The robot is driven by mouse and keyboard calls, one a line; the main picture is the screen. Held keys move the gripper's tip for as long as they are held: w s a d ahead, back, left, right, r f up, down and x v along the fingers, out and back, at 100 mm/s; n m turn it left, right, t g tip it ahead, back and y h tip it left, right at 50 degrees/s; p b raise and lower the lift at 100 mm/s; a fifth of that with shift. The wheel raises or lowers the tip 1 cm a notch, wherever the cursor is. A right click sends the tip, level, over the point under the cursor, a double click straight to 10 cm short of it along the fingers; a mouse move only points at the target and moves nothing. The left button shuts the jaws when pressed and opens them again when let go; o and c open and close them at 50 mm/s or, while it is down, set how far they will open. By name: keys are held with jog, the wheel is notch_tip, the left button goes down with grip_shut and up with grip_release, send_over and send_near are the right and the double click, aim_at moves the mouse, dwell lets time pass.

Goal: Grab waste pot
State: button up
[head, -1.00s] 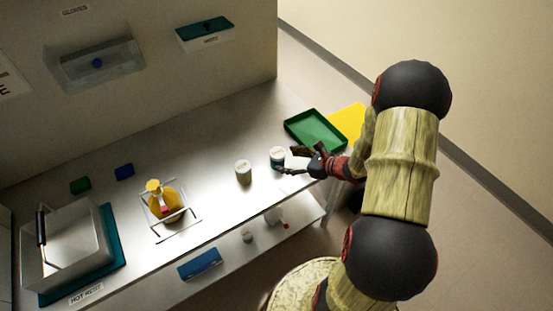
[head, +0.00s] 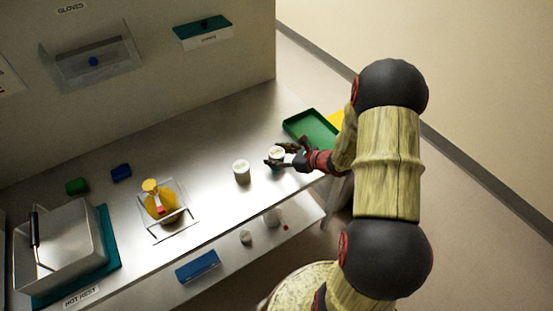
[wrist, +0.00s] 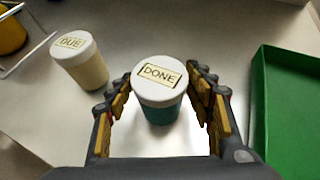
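A pot with a white lid marked DONE and a teal lower body (wrist: 160,88) stands upright between the two fingers of my gripper (wrist: 160,76) in the wrist view. The fingers are spread, one on each side, close to the pot, and do not appear closed on it. In the head view my gripper (head: 275,156) reaches in from the right around this pot (head: 277,152). A second, cream pot marked DUE (wrist: 80,62) stands to its left, also in the head view (head: 241,172). Neither label reads waste.
A green tray (head: 311,128) lies just beyond and right of my gripper. A yellow-capped bottle (head: 160,200) stands in a wire holder farther left. Blue and green small blocks (head: 121,173) lie at the back left. A lower shelf (head: 291,225) holds small items.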

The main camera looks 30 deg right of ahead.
jog(key=c, duration=0.9)
jog(key=shift+r, duration=0.15)
